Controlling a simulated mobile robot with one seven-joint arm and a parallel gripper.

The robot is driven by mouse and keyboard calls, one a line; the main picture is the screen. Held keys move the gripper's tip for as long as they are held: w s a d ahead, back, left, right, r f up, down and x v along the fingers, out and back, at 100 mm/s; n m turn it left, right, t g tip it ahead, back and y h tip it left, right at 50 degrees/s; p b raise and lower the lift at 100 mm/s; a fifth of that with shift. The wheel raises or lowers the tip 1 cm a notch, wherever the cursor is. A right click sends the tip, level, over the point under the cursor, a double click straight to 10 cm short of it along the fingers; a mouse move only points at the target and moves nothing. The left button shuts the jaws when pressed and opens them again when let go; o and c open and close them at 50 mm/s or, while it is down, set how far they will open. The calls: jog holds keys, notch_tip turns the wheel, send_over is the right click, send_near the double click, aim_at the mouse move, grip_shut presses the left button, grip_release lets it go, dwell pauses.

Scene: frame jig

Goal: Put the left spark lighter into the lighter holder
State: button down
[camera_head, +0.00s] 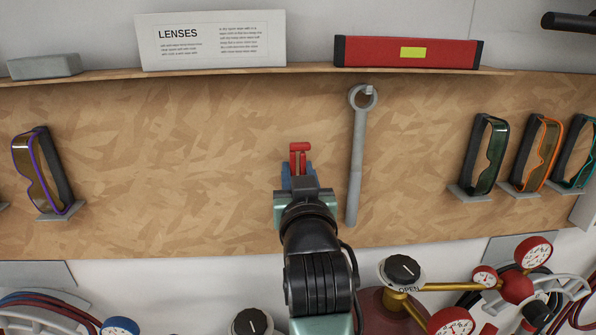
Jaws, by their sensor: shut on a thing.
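My gripper (299,181) is in front of the wooden board, near the middle of the head view, seen from behind. It is shut on a small red thing (299,150), which looks like the spark lighter. The red thing's top sticks up beyond the jaws, and its lower part is hidden by my gripper. Blue parts show on both sides below the red top; I cannot tell whether they are fingertips or something on the board. No lighter holder can be made out clearly, and no second lighter is visible.
A grey wrench (355,165) hangs close to the right of my gripper. Goggles (42,175) hang at left, with more goggles (489,155) at right. Gauges (533,252) and a black knob (402,269) stand below right.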

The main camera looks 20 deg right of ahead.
jog(key=shift+f+b, duration=0.5)
jog(key=shift+f, duration=0.2)
dwell(0.7)
jog(key=c, duration=0.5)
grip_release()
jog(key=shift+s, duration=0.1)
jog(key=b+v, duration=0.4)
jog(key=v, duration=0.8)
jog(key=shift+s+a+b, duration=0.15)
jog(key=shift+s+b, duration=0.15)
jog(key=shift+s, duration=0.1)
